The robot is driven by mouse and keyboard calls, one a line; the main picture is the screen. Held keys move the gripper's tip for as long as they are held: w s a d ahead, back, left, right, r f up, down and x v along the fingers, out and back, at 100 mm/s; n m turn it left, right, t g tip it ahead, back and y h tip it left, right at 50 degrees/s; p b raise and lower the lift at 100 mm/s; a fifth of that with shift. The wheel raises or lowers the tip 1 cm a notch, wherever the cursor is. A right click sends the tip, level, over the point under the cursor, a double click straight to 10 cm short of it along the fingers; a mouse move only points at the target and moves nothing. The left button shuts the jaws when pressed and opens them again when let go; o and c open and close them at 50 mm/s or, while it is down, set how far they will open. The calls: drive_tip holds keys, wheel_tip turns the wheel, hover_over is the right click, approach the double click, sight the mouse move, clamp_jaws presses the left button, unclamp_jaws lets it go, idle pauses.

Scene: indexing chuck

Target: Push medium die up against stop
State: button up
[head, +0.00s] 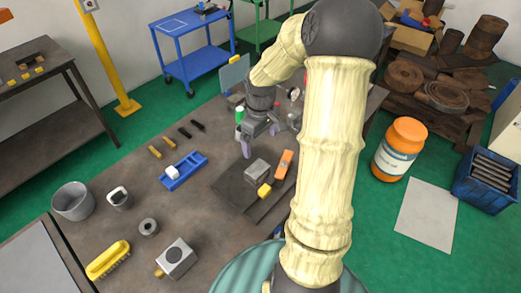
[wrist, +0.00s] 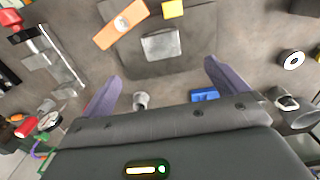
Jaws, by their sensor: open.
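A grey metal block (head: 257,172), which looks like the die, lies on a dark flat plate (head: 228,189) on the workbench. It shows in the wrist view (wrist: 161,44) just beyond my fingertips, apart from them. An orange bar (head: 284,164) with a pale round spot lies beside the block; it also shows in the wrist view (wrist: 121,25). A yellow block (head: 265,191) sits near the block's other end. I cannot tell for sure which piece is the stop. My gripper (head: 268,137) is open and empty above the bench, its purple-grey fingers spread in the wrist view (wrist: 164,73).
A blue tray (head: 184,171) with a white piece lies left of the plate. A metal cup (head: 73,201), a ring (head: 148,227), a yellow brush (head: 108,261) and a grey box (head: 176,258) stand at the near left.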

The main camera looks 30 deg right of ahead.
sight(261, 171)
wheel_tip(261, 171, down, 17)
drive_tip(key=shift+f+p, duration=0.1)
drive_tip(key=shift+p, duration=0.3)
idle(0.4)
drive_tip(key=c, duration=1.8)
drive_tip(key=shift+o, duration=0.2)
drive_tip(key=shift+s+d, duration=0.25)
drive_tip(key=shift+s, duration=0.35)
drive_tip(key=shift+s+d, duration=0.2)
drive_tip(key=shift+s, duration=0.4)
drive_tip(key=o, duration=1.8)
drive_tip(key=shift+c, duration=0.2)
wheel_tip(261, 171, up, 17)
drive_tip(key=shift+r, duration=0.2)
